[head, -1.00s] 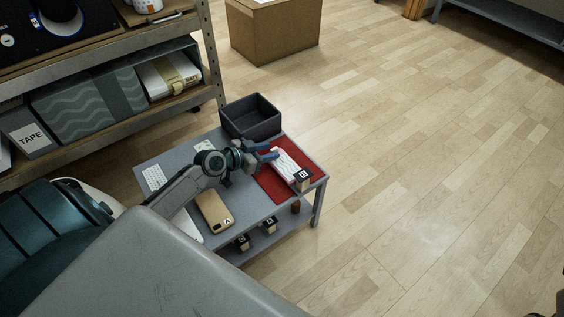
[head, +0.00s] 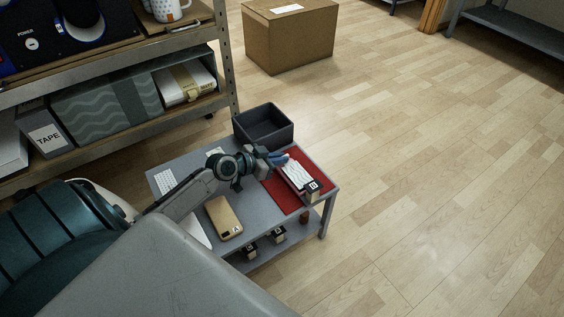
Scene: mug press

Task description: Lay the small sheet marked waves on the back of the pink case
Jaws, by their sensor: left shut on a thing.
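The pink case (head: 305,188) lies on the red mat at the right of the small grey table, mostly hidden under a small white sheet with wavy lines (head: 295,173). My left gripper (head: 281,159) is at the far end of this sheet, blue fingers shut on it. The sheet lies along the case; I cannot tell whether it rests on it or hangs just above. My right gripper is not in view.
The red mat (head: 284,199) has a lettered block (head: 313,189) at its front. A tan case (head: 223,220) and a dotted white sheet (head: 165,181) lie on the grey table (head: 258,217). A dark open bin (head: 263,127) stands behind. A shelf (head: 160,134) is at left.

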